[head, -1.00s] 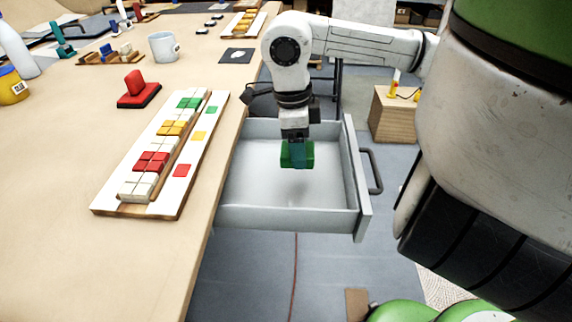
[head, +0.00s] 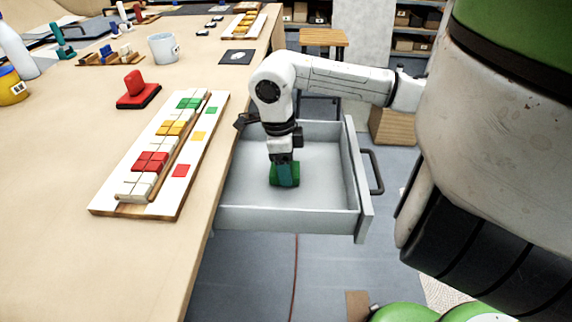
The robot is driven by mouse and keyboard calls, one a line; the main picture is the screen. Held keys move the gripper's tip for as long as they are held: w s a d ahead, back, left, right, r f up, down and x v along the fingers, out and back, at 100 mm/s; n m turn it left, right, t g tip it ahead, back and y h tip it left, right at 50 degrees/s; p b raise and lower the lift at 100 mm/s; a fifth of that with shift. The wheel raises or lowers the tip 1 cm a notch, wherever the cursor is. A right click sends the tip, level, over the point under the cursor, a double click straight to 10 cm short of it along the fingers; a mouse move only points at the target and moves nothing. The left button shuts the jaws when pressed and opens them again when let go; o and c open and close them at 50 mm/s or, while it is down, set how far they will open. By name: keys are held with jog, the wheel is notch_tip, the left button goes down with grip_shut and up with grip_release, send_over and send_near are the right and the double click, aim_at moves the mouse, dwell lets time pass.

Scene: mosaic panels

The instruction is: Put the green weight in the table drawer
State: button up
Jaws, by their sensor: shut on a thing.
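The green weight (head: 292,175) is in my gripper (head: 284,170), which points down inside the open table drawer (head: 250,217). My gripper is shut on the weight, and its fingers hide part of it. The weight is low in the drawer, near the floor of it; I cannot tell if it touches the bottom. The drawer is grey, pulled out from the table's right side, and otherwise looks empty. Its dark handle (head: 374,172) is on the right front.
The wooden table (head: 60,200) fills the left. A mosaic panel (head: 160,155) lies near its edge beside the drawer. A red stamp-like block (head: 137,90) and a white mug (head: 163,47) stand farther back. A wooden box (head: 392,127) is on the floor behind the drawer.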

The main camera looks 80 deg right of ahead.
jog(key=shift+f, duration=0.15)
jog(key=o, duration=1.5)
jog(key=r, duration=0.4)
jog(key=w+r, duration=0.1)
jog(key=r, duration=0.3)
jog(key=r+p, duration=0.1)
jog(key=r, duration=0.3)
jog(key=shift+w+r, duration=0.15)
jog(key=shift+w, duration=0.05)
